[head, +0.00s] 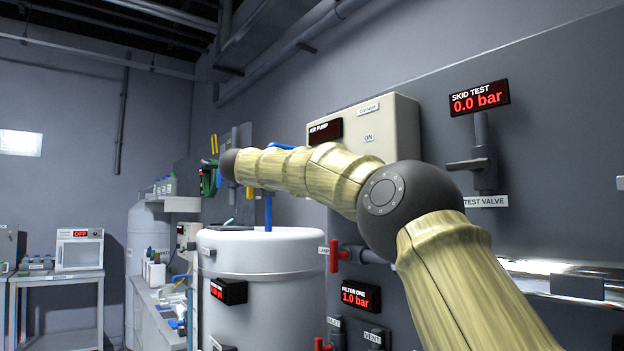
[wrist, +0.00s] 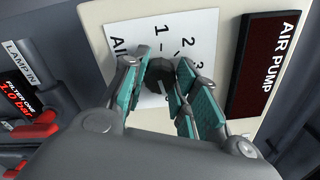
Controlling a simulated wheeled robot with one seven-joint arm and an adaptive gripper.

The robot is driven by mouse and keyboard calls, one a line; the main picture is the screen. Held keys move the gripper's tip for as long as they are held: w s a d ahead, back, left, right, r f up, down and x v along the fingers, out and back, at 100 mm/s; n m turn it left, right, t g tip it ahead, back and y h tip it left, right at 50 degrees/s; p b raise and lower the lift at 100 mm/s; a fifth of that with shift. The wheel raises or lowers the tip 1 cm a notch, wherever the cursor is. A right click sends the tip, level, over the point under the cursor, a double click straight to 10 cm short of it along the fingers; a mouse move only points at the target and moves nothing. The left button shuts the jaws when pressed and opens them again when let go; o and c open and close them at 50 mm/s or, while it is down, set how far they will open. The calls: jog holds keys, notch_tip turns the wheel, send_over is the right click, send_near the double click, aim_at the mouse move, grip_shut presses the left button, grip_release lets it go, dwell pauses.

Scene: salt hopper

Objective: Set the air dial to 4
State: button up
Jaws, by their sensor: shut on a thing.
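The air dial (wrist: 160,72) is a dark round knob on a white scale plate (wrist: 196,22) in the wrist view. The plate carries printed numbers, of which 1, 2 and 3 are readable, and part of the word AIR. My gripper (wrist: 165,84) has its teal-padded fingers closed around the knob, one on each side. The fingers cover part of the scale, and I cannot tell which number the dial points at. In the head view the air pump box (head: 398,130) stands behind my arm, which hides the dial there.
The AIR PUMP display (wrist: 265,65) is dark, beside the scale plate. A filter display (head: 360,298) reads 1.0 bar, and the skid test display (head: 479,98) reads 0.0 bar. A red valve handle (head: 335,256) and a white tank (head: 265,250) stand below my arm.

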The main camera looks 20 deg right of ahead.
dwell(0.4)
jog(key=o, duration=1)
jog(key=shift+d, duration=0.1)
jog(key=shift+o, duration=0.2)
jog(key=v, duration=1.2)
